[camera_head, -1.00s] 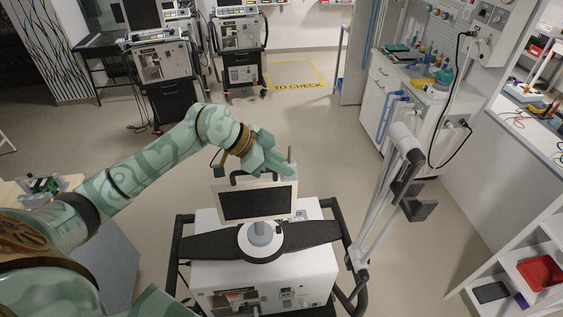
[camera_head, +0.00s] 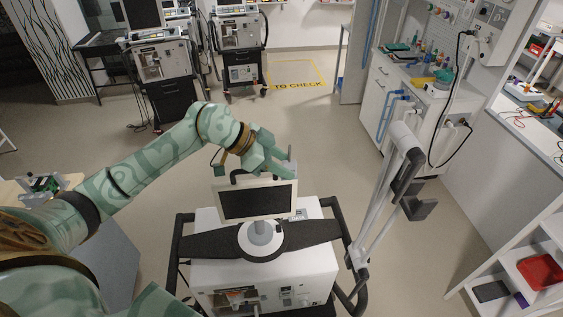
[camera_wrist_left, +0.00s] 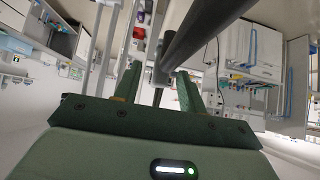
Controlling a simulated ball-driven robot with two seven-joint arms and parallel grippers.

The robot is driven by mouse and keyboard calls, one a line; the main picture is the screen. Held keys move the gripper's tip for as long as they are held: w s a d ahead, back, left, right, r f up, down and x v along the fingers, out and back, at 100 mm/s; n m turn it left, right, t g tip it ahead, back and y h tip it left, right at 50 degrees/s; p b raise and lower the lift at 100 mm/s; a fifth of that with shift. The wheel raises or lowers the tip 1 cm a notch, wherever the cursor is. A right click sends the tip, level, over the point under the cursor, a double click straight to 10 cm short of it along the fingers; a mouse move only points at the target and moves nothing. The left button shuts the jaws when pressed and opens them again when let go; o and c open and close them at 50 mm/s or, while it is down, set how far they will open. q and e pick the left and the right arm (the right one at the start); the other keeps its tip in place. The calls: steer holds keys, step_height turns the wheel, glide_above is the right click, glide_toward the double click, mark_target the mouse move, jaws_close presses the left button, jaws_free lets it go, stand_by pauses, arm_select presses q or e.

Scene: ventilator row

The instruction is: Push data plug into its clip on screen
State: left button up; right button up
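The screen (camera_head: 258,202) stands upright on top of the white ventilator (camera_head: 262,272), with a black handle arching over its top edge. My left gripper (camera_head: 276,170) is at the screen's top edge, behind and above it, pointing down to the right. In the left wrist view, the fingers of the left gripper (camera_wrist_left: 158,82) stand apart, with a dark rod (camera_wrist_left: 205,28) running past their tips. I cannot tell whether anything is between the tips. I cannot make out the data plug or its clip. My right gripper is not in view.
A black rail surrounds the ventilator cart (camera_head: 348,235). A jointed grey arm (camera_head: 385,205) stands to its right. More ventilators (camera_head: 165,65) stand at the back left. A counter (camera_head: 410,90) with supplies and a shelf with a red tray (camera_head: 540,271) are at the right.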

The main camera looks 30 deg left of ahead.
arm_select(q)
steer(key=b+v, duration=0.5)
steer(key=v, duration=1.1)
